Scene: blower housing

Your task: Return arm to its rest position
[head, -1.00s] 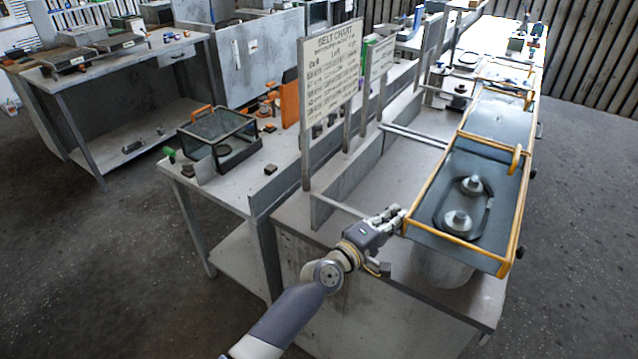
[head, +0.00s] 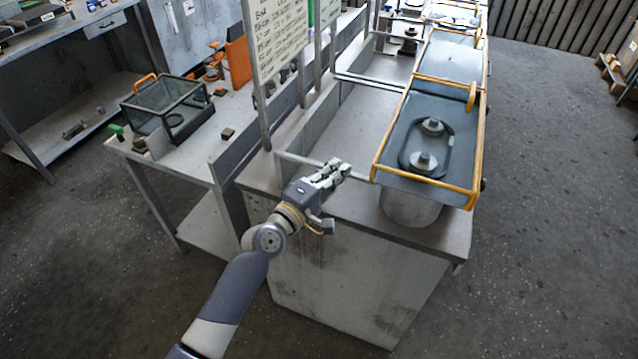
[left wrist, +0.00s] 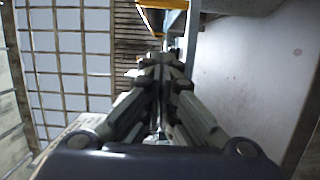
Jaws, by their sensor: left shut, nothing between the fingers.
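My left gripper (head: 338,170) is shut and empty in the head view. It is above the near end of the grey bench (head: 352,262), left of the yellow-railed blower housing (head: 408,180) and apart from it. The housing has a blue-grey lid with an oval recess and two round knobs, and a round metal drum shows below it. In the left wrist view the fingers (left wrist: 163,72) are together with nothing between them. My right gripper is not in view.
A belt chart board (head: 278,40) stands upright on the bench behind my arm. Open concrete floor (head: 560,200) lies to the right.

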